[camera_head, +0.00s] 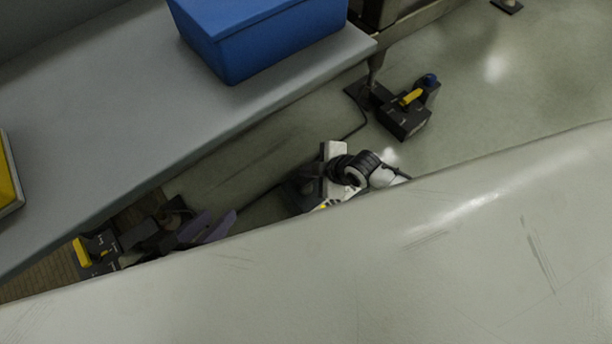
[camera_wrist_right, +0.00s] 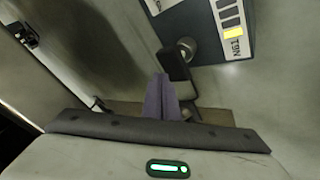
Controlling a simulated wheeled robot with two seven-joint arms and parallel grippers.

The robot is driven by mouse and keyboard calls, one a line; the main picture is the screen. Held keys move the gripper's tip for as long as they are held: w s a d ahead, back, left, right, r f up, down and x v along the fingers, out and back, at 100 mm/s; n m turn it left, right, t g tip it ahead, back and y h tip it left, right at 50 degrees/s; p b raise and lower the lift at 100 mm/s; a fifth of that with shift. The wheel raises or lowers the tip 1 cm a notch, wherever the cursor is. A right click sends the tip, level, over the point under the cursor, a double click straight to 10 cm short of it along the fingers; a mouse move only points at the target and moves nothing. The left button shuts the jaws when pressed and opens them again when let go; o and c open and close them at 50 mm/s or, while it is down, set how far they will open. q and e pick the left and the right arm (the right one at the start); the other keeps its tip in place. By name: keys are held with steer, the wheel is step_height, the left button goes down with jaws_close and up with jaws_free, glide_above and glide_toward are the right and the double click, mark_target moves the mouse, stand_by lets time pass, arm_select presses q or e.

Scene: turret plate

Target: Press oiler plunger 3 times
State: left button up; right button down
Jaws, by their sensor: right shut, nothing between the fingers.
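In the right wrist view, my right gripper (camera_wrist_right: 168,88) is shut and empty, its narrow purple and dark fingers close together. I cannot tell whether finger and knob touch, or whether this knob is the oiler plunger. In the head view, a purple wedge-shaped part (camera_head: 207,229) and dark parts beside it are partly hidden behind the pale foreground surface. I cannot make out my left gripper's fingers clearly there.
A blue bin (camera_head: 270,45) stands on a grey table (camera_head: 110,120). A black box (camera_head: 404,122) with a yellow lever and blue knob sits beyond the gap. Another black box with yellow (camera_head: 95,252) is at lower left. A large scratched pale surface (camera_head: 400,265) fills the foreground.

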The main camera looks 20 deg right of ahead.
mark_target(308, 180)
stand_by(0.6)
steer(key=shift+f, duration=0.45)
steer(key=shift+f+b, duration=0.35)
steer(key=shift+b, duration=0.25)
steer(key=shift+f+b, duration=0.85)
steer(key=shift+f, duration=0.2)
stand_by(0.8)
steer(key=shift+r, duration=0.15)
step_height(308, 180, up, 2)
steer(key=p, duration=0.3)
steer(key=shift+d+r, duration=0.1)
steer(key=shift+r, duration=0.35)
